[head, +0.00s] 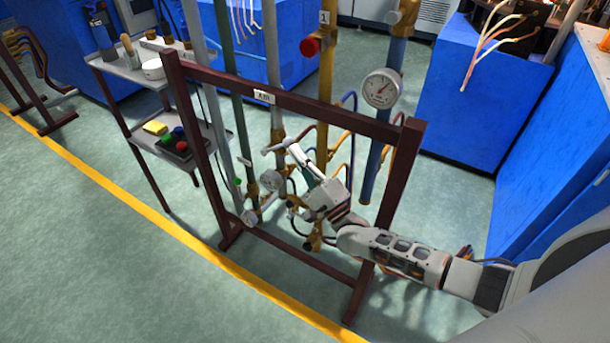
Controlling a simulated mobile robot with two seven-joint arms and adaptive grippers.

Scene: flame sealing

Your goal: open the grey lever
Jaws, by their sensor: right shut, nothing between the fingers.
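A light grey bar (273,147), which looks like the grey lever, sits on the pipework behind the dark red frame. My right gripper (292,149) reaches in from the right through the frame, and its shut fingertips are at this bar. I cannot tell whether they touch it. Nothing shows between the fingers. The gripper body hides part of the pipes and valves behind it. My left gripper is not in view.
The dark red frame (300,107) stands around my right arm, its right post close to the forearm. Gauges, including a large one (381,89), and yellow, green and blue pipes crowd the area. A shelf cart (120,85) stands left. The green floor in front is clear.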

